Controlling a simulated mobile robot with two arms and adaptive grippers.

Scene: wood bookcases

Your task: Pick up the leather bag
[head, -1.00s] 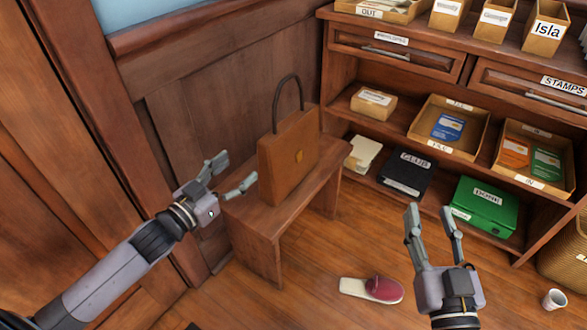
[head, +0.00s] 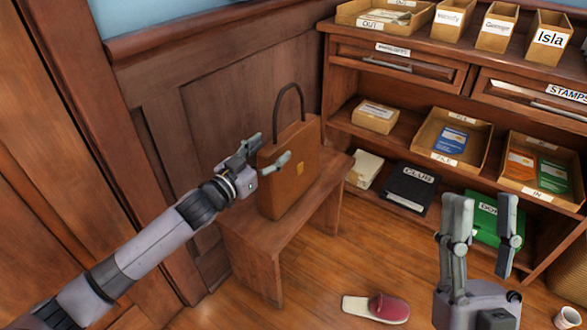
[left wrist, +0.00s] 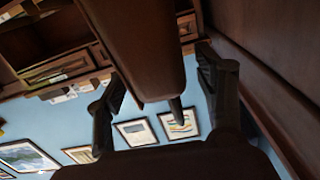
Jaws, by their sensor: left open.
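The brown leather bag (head: 296,177) stands upright on a small wooden bench (head: 251,237), its dark looped handle (head: 290,103) raised. My left gripper (head: 268,156) is open at the bag's left end, with one finger in front of the bag's front face and the other toward its back. In the left wrist view the bag (left wrist: 140,45) fills the space between the two open fingers (left wrist: 158,82). Whether the fingers touch it cannot be told. My right gripper (head: 482,222) is open and empty at the lower right, away from the bag.
A wooden bookcase (head: 340,112) with labelled boxes stands right of the bench. A wood-panelled wall (head: 215,115) is close behind the bag. A red and white slipper (head: 376,308) and a white cup (head: 567,318) lie on the floor.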

